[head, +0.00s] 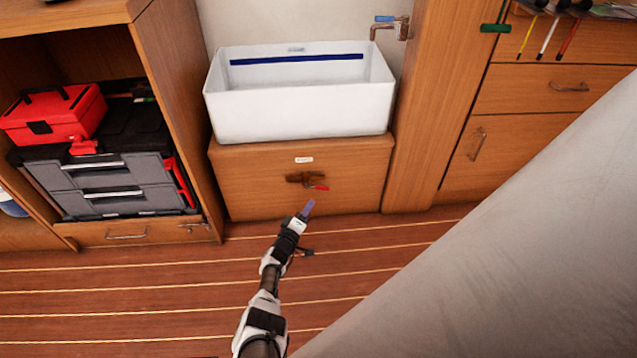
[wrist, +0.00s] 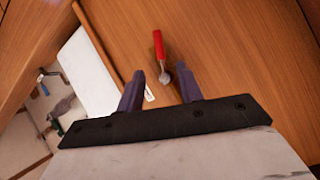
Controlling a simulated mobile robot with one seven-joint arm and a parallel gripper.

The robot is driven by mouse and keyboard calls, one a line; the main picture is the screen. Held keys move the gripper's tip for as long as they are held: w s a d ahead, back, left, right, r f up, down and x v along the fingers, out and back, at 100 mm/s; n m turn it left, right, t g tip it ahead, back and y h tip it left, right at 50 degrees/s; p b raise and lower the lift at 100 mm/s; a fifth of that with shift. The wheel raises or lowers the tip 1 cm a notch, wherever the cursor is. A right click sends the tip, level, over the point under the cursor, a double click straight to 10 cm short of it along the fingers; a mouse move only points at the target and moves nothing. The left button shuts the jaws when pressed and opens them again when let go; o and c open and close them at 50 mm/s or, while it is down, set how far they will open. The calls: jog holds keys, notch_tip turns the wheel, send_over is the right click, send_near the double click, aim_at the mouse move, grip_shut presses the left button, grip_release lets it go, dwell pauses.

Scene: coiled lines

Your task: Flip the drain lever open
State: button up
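The drain lever is a small lever with a red handle (head: 318,187) on a dark brownish valve body (head: 300,178). It sits on the front of the wooden cabinet below the white basin (head: 300,112). In the head view the handle points right. In the wrist view the red handle (wrist: 159,46) lies just beyond the fingertips, with its grey metal pivot end between them in the picture. My gripper (head: 309,208) is in front of and slightly below the lever. In the wrist view my gripper (wrist: 159,70) has its two fingers apart, with nothing held. The remaining gap to the lever is hard to judge.
A white label (head: 304,160) is above the valve. A tap with a blue handle (head: 386,19) is on the wall right of the basin. A shelf at left holds a red toolbox (head: 55,115) and grey cases. A large grey surface covers the lower right. The striped floor (head: 130,300) is clear.

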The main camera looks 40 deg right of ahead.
aim_at(317, 188)
jog(key=b+x, duration=0.7)
jog(key=x, duration=0.2)
jog(key=shift+w+d, duration=0.1)
jog(key=shift+d, duration=0.05)
jog(key=shift+c, duration=0.4)
grip_shut()
